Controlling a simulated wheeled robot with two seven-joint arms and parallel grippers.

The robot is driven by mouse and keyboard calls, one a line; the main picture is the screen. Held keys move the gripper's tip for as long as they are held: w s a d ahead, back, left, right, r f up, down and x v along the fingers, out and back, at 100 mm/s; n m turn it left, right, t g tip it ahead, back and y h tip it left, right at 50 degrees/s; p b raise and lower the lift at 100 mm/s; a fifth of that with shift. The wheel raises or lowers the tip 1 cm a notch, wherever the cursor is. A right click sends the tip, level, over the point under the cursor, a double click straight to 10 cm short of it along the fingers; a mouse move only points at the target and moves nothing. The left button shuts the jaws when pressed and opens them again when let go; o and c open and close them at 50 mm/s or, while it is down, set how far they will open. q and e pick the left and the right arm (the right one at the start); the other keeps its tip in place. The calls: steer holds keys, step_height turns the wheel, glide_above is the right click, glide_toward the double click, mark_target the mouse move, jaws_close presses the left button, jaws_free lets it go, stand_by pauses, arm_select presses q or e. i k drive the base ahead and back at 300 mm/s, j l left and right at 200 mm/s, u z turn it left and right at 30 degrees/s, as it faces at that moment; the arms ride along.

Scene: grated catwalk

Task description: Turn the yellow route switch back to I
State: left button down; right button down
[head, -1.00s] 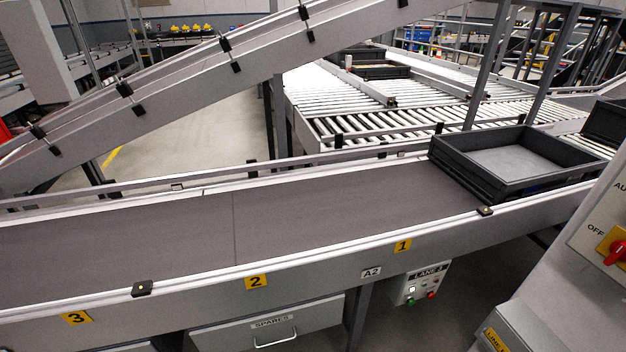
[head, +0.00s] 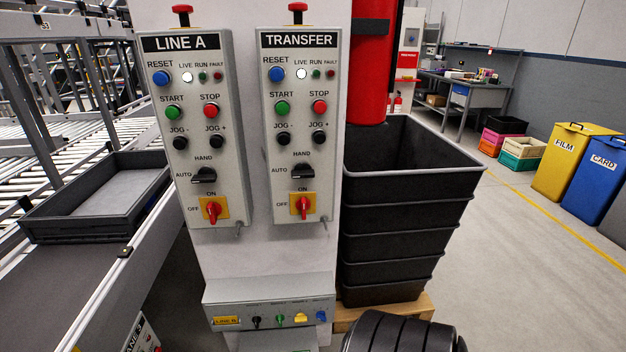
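A low grey control box (head: 268,300) sits at the foot of the light panel column, below the two upright panels. Its sloped face carries a row of small knobs in black, green, yellow and blue. The yellow route switch (head: 300,318) is the third from the left, between the green knob (head: 279,320) and the blue knob (head: 321,316). The black knob (head: 256,322) is leftmost. The markings above the knobs are too small to read, so I cannot tell which position the yellow switch points to. Neither of my grippers shows in the head view.
The LINE A panel (head: 191,100) and TRANSFER panel (head: 298,95) hang above, with buttons and red rotary switches (head: 213,210). Stacked black crates (head: 405,230) stand right of the column. A conveyor with a dark tray (head: 75,230) runs along the left. Open floor lies right.

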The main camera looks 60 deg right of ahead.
mark_target(300, 317)
steer(key=z, duration=2.4)
